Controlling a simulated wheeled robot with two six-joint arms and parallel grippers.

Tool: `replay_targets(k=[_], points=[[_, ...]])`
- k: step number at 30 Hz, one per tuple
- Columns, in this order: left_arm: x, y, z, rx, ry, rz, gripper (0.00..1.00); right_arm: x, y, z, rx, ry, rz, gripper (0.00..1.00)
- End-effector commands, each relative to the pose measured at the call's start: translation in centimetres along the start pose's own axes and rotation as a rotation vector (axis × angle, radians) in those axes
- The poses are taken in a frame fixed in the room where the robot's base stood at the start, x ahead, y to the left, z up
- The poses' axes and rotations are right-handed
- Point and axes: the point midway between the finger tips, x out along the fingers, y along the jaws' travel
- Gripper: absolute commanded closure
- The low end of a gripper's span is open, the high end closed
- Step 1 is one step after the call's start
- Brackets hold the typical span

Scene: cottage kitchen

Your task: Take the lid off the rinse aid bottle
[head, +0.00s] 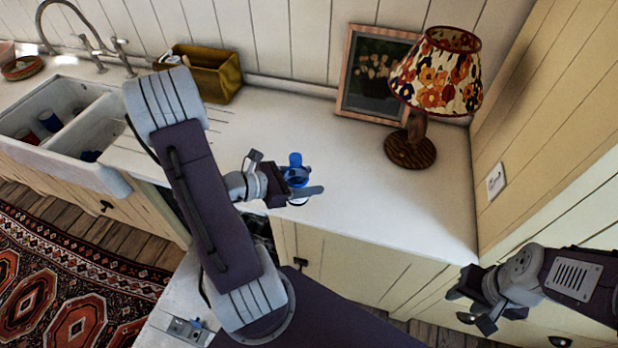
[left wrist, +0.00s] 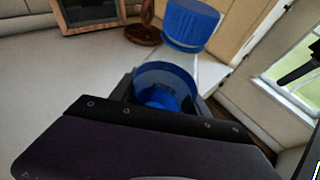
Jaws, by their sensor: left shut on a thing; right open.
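The rinse aid bottle (head: 296,178) is blue with a whitish lower part, near the counter's front edge. My left gripper (head: 291,190) is shut on it, with a finger on each side. In the left wrist view, the bottle (left wrist: 165,78) shows a round open mouth with a dark blue inside. The blue lid (left wrist: 191,24) stands tilted up beyond the mouth, apart from the rim; I cannot tell whether a hinge joins them. The lid (head: 295,159) also shows above the bottle in the head view. My right gripper (head: 469,312) is open and empty, low at the right before the cabinets.
A lamp (head: 437,72) with a flowered shade and a framed picture (head: 346,85) stand at the back of the white counter (head: 400,210). A yellow-brown box (head: 222,78) and a sink (head: 75,135) are at the left. The counter right of the bottle is clear.

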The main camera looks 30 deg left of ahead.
Motion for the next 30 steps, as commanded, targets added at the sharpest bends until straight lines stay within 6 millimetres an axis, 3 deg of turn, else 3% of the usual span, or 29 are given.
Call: replay_targets(k=[1,2,6,8,20,27,30], points=[[0.0,0.0,0.0,0.0,-0.001,0.0,0.95,0.0,0.0,0.0,0.0,0.0,0.0,0.6],[0.0,0.0,0.0,0.0,-0.001,0.0,0.49,0.0,0.0,0.0,0.0,0.0,0.0,0.6],[0.0,0.0,0.0,0.0,-0.001,0.0,0.88,0.0,0.0,0.0,0.0,0.0,0.0,0.6],[0.0,0.0,0.0,0.0,-0.001,0.0,1.0,0.0,0.0,0.0,0.0,0.0,0.0,0.6],[0.7,-0.7,-0.1,0.007,-0.001,-0.022,1.0,0.1,0.0,0.0,0.0,0.0,0.0,0.6],[6.1,-5.2,-3.8,0.084,0.0,-0.221,1.0,0.3,0.0,0.0,0.0,0.0,0.0,0.6],[7.6,-6.1,-5.3,0.119,0.0,-0.293,1.0,0.3,0.0,0.0,0.0,0.0,0.0,0.6]])
